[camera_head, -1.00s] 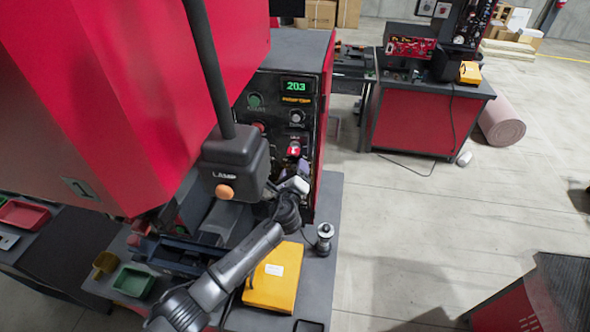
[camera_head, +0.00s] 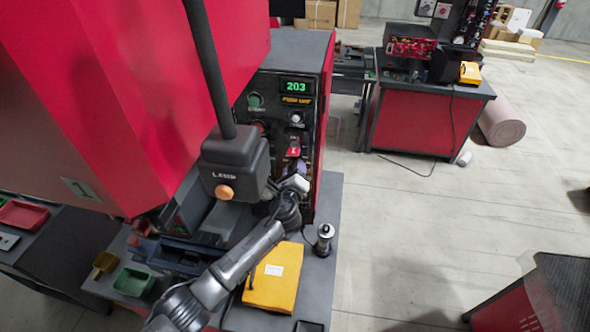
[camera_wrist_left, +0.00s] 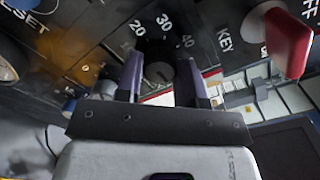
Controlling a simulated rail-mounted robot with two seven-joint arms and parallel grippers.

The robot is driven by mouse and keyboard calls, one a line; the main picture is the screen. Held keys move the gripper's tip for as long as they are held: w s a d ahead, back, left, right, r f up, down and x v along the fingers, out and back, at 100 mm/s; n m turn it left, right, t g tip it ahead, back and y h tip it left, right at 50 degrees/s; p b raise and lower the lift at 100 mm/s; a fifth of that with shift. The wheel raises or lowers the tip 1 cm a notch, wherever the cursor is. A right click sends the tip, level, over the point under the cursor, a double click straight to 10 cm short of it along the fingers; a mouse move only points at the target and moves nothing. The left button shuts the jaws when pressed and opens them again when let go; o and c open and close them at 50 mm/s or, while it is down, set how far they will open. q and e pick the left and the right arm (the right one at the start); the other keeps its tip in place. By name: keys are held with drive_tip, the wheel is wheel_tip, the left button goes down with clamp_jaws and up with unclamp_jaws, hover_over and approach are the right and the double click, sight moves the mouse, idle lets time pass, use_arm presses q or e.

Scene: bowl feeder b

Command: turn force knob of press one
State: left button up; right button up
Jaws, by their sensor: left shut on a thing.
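Press one, a red machine (camera_head: 120,90) marked 1, fills the left of the head view. Its dark control panel (camera_head: 268,118) has a green display (camera_head: 296,87) reading 203. In the left wrist view, the dark round force knob (camera_wrist_left: 158,70) sits under a scale showing 20, 30 and 40. My left gripper (camera_wrist_left: 160,72) is shut on this knob, one purple-grey finger on each side. In the head view my left gripper (camera_head: 291,170) is at the lower panel and hides the knob. My right gripper is not in view.
A red key handle (camera_wrist_left: 288,42) is close to the right of my fingers in the wrist view. A black lamp box (camera_head: 235,160) with an orange button hangs before the panel.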

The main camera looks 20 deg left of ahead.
use_arm(q)
drive_tip(key=shift+f, duration=0.1)
drive_tip(key=shift+n+h+b, duration=0.5)
drive_tip(key=shift+n+b, duration=2.35)
drive_tip(key=shift+n, duration=5.65)
drive_tip(key=o, duration=0.9)
